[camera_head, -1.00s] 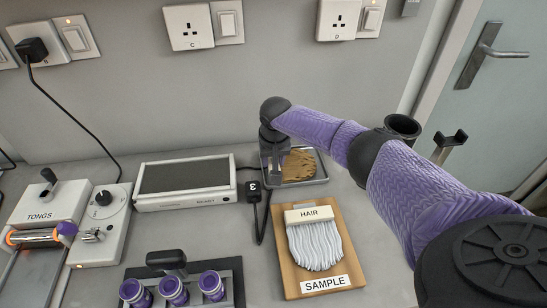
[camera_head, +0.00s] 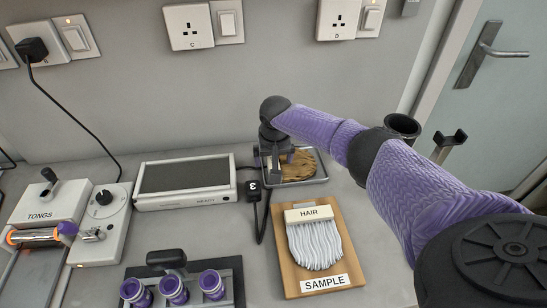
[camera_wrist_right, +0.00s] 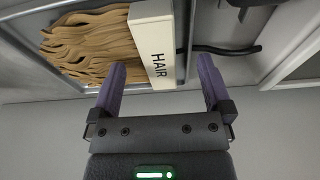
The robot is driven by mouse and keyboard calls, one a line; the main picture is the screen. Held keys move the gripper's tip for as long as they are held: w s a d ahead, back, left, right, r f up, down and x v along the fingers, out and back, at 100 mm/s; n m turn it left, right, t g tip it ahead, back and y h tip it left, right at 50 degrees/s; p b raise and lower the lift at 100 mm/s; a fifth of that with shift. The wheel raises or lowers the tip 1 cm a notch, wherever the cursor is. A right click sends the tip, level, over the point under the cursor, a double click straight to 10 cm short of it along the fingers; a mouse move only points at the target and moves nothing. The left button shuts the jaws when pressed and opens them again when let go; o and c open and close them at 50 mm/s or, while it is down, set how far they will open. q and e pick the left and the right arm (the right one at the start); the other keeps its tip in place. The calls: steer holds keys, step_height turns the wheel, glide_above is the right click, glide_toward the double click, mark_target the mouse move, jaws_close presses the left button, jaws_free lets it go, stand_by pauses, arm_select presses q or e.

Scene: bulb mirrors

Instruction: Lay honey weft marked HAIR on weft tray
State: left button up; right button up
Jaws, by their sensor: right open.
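The honey weft (camera_head: 300,163) lies in the weft tray (camera_head: 323,178) at the back of the counter. In the right wrist view its wavy strands (camera_wrist_right: 90,45) lie between the tray walls, and its pale block marked HAIR (camera_wrist_right: 153,50) shows between my fingers. My right gripper (camera_head: 273,168) is at the tray's left end, pointing down. In the wrist view my right gripper (camera_wrist_right: 161,68) is open, its two fingers either side of the block. Whether a finger touches the block I cannot tell. My left gripper is out of view.
A silver weft (camera_head: 315,245) with a HAIR block lies on the wooden SAMPLE board (camera_head: 290,275) in front. A black plug and cable (camera_head: 254,190) lie left of the tray. A flat panel device (camera_head: 186,200), tongs unit (camera_head: 35,205) and purple-capped rack (camera_head: 170,262) stand further left.

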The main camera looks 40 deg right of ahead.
steer(key=p+v, duration=0.4)
steer(key=w+p+v, duration=0.1)
steer(key=p+v, duration=0.1)
steer(key=v, duration=0.1)
steer(key=shift+w+d+r, duration=0.15)
steer(key=shift+d, duration=0.2)
arm_select(q)
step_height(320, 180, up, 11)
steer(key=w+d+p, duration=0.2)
steer(key=p, duration=0.3)
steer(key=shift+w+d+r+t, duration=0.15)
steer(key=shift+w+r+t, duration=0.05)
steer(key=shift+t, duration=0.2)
arm_select(e)
steer(key=d+v, duration=0.1)
steer(key=v, duration=0.8)
steer(key=shift+a+r, duration=0.3)
steer(key=shift+a, duration=0.15)
